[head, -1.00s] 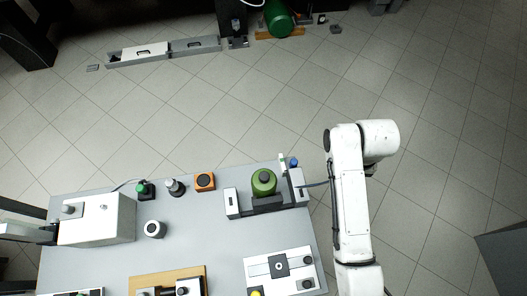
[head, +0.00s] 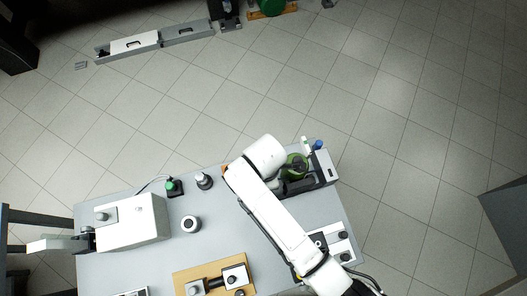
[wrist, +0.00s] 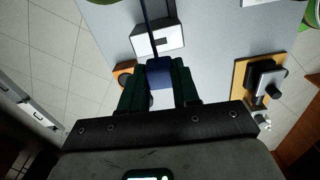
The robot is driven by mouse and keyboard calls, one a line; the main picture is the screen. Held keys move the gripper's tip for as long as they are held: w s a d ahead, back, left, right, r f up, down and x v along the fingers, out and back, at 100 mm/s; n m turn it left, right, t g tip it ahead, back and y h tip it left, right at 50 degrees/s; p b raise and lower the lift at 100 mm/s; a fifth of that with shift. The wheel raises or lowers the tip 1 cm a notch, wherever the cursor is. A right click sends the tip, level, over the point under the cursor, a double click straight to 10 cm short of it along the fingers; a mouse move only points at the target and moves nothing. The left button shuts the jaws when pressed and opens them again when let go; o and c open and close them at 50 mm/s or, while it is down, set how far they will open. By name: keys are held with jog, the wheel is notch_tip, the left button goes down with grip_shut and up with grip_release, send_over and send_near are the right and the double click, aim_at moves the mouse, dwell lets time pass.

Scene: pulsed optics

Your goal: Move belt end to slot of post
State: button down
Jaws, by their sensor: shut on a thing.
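In the wrist view, my gripper (wrist: 160,85) is shut on the blue belt end (wrist: 159,73), held between its two dark green fingers. The dark belt (wrist: 149,14) runs from it toward the top of the picture. A white post block (wrist: 158,38) with a dark slot lies just beyond the belt end, with the belt passing over it. Whether they touch cannot be told. In the head view, my arm hides the gripper, the belt end and this post. The green cylinder (head: 297,160) and the other grey post (head: 327,168) show right of my arm.
An orange block (wrist: 122,76) is left of the gripper in the wrist view. A wooden board (wrist: 243,88) with a dark clamp is at right. In the head view, a white box (head: 135,222) and a dark-topped cylinder (head: 191,225) stand on the grey table (head: 160,258).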

jog(key=shift+a+f+n, duration=0.1)
jog(key=shift+a+n, duration=0.1)
jog(key=shift+n, duration=0.1)
jog(key=shift+w+d+p, duration=0.1)
jog(key=shift+w+p, duration=0.05)
jog(key=shift+p, duration=0.3)
jog(key=shift+f+b, duration=1.9)
jog(key=shift+f, duration=0.9)
jog(key=shift+f+b, duration=0.4)
jog(key=shift+f, duration=0.2)
jog(key=shift+f+b, duration=0.65)
jog(key=shift+f, duration=0.3)
jog(key=c, duration=0.8)
grip_release()
jog(key=shift+r, duration=0.1)
jog(key=shift+o, duration=0.2)
